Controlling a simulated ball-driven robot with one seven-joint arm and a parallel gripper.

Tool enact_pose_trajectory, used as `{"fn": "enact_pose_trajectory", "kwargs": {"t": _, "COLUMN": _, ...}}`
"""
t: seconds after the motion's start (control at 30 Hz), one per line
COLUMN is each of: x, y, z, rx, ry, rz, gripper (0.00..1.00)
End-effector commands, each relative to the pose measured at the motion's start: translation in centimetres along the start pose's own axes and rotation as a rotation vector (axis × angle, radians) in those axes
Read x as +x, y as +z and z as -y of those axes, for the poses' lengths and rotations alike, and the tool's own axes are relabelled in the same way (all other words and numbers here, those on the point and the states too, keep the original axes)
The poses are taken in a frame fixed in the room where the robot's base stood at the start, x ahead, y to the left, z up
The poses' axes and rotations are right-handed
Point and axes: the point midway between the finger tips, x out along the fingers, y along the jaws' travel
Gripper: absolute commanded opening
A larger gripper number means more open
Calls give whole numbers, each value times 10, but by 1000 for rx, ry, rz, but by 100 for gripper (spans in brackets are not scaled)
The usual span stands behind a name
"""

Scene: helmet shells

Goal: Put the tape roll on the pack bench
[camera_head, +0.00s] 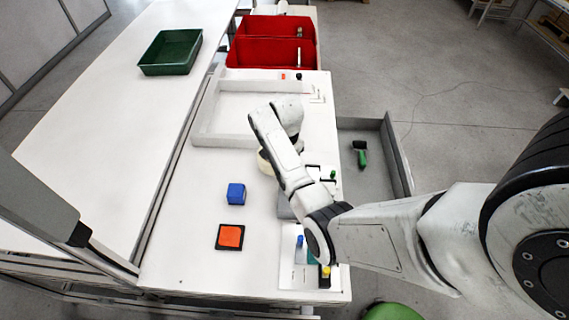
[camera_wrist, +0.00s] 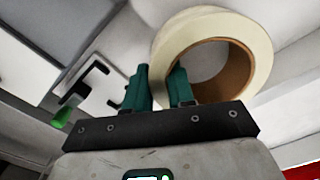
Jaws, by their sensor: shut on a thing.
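The tape roll (camera_wrist: 215,22) is a cream ring with a brown core, seen large in the wrist view. My gripper (camera_wrist: 160,72) has two green fingers shut on the roll's near wall, one finger outside it and one at its hole. In the head view the tape roll (camera_head: 264,163) shows only as a pale edge beside my wrist; my arm hides the rest and the fingers. A white bench (camera_head: 190,215) is below it. A second long white bench (camera_head: 95,120) runs along the left; I cannot tell which is the pack bench.
A white tray (camera_head: 202,118) lies behind my wrist, with red bins (camera_head: 270,55) farther back. A blue block (camera_head: 236,194) and an orange-topped black pad (camera_head: 229,237) lie in front. A green tray (camera_head: 170,52) stands on the left bench. An open grey drawer (camera_head: 398,160) juts out right.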

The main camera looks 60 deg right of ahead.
Motion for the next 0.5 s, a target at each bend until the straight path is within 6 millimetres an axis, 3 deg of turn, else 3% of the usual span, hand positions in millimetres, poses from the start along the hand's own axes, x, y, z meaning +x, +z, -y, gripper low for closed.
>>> {"fn": "enact_pose_trajectory", "kwargs": {"t": 0.03, "x": 14, "y": 1, "z": -1, "rx": 2, "ry": 1, "rz": 0, "gripper": 0}}
{"fn": "enact_pose_trajectory", "kwargs": {"t": 0.13, "x": 22, "y": 3, "z": 0, "rx": 5, "ry": 1, "rz": 0, "gripper": 0}}
{"fn": "enact_pose_trajectory", "kwargs": {"t": 0.5, "x": 21, "y": 4, "z": 0, "rx": 6, "ry": 1, "rz": 0, "gripper": 0}}
